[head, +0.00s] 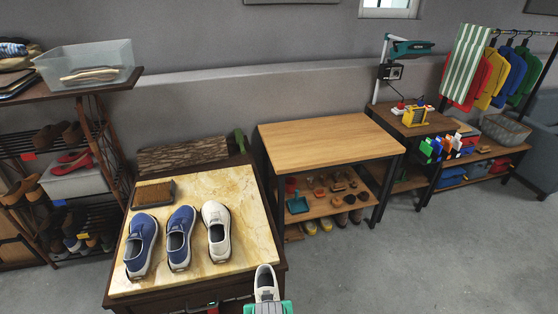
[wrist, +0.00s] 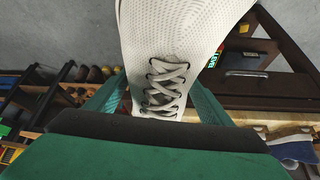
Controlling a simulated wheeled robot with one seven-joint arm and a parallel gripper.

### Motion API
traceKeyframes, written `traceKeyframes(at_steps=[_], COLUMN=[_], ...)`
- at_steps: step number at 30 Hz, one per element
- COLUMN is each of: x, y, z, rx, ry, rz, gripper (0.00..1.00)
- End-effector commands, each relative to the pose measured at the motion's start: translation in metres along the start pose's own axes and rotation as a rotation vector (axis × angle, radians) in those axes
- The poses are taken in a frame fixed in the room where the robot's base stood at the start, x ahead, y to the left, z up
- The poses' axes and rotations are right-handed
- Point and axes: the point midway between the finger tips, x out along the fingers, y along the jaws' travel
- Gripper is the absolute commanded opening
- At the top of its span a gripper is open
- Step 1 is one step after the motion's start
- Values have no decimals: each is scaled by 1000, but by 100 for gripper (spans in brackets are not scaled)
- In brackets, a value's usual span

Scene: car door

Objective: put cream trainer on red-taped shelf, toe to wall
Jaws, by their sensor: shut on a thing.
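My gripper (head: 267,297) is shut on a cream trainer (head: 265,281) at the bottom of the head view, in front of the marble-topped cabinet. In the wrist view the held trainer (wrist: 165,35) fills the top middle, its grey laces facing the camera between the green fingers (wrist: 157,98); its ends are cut off or hidden. A second cream trainer (head: 217,232) stands on the marble top, right of two blue trainers (head: 180,238). The red tape (head: 28,156) marks an upper shelf of the rack at far left, with brown shoes (head: 52,136) on its right part.
The rack also has blue tape (head: 60,202) and yellow tape (head: 83,236) lower down. A grey box (head: 75,182) with red shoes on it stands below the red-taped shelf. The wooden table (head: 325,140) is bare; floor (head: 400,260) is clear at right.

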Motion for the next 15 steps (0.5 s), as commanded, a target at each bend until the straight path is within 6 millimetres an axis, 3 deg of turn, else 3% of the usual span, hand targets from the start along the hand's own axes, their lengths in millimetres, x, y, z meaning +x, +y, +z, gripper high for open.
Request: traceKeyframes(at_steps=[3,15], x=[25,78], y=[33,98], z=[19,58], rx=[33,90], ry=[-1,0], rz=[18,51], gripper=[39,39])
